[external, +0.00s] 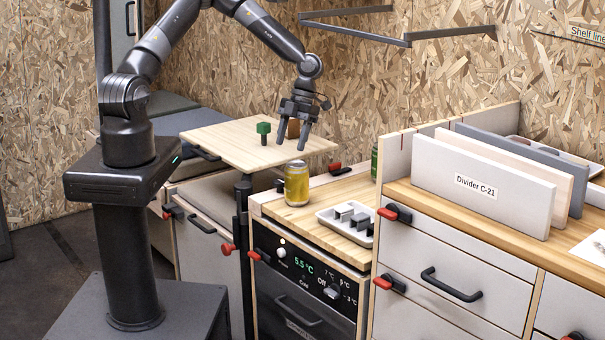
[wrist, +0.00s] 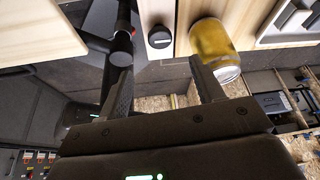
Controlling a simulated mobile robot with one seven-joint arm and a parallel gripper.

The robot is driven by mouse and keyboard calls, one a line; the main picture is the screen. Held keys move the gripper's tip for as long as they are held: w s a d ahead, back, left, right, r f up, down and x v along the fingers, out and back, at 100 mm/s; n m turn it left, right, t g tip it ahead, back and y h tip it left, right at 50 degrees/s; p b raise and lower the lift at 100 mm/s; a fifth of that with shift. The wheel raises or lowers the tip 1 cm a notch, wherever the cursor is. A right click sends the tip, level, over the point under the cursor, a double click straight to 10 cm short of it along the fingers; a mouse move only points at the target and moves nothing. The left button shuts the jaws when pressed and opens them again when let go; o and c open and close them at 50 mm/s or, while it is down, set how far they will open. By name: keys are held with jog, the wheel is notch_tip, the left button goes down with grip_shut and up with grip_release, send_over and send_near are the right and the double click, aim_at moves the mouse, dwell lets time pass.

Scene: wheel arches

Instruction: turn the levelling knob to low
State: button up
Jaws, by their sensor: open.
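My gripper (external: 292,141) is open and empty, pointing down near the right part of the small wooden table, above and behind the yellow can. In the wrist view its two fingers (wrist: 159,65) stand apart. A round black knob (wrist: 160,37) with a pale mark shows just past the fingertips, between them and not touched. I cannot match it surely to anything in the external view. I can read no levelling or low label.
A yellow can (external: 297,184) stands on the counter; the wrist view shows it beside the right finger (wrist: 212,48). The table (external: 222,139) carries a green knob-shaped thing (external: 263,130) and a brown cup (external: 293,128). A white tray (external: 325,222) and upright dividers (external: 480,184) stand right.

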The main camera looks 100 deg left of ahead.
aim_at(281, 180)
jog(key=x, duration=1)
jog(key=shift+s+d+f, duration=0.1)
jog(key=shift+c, duration=0.2)
jog(key=c, duration=0.9)
jog(key=shift+c, duration=0.2)
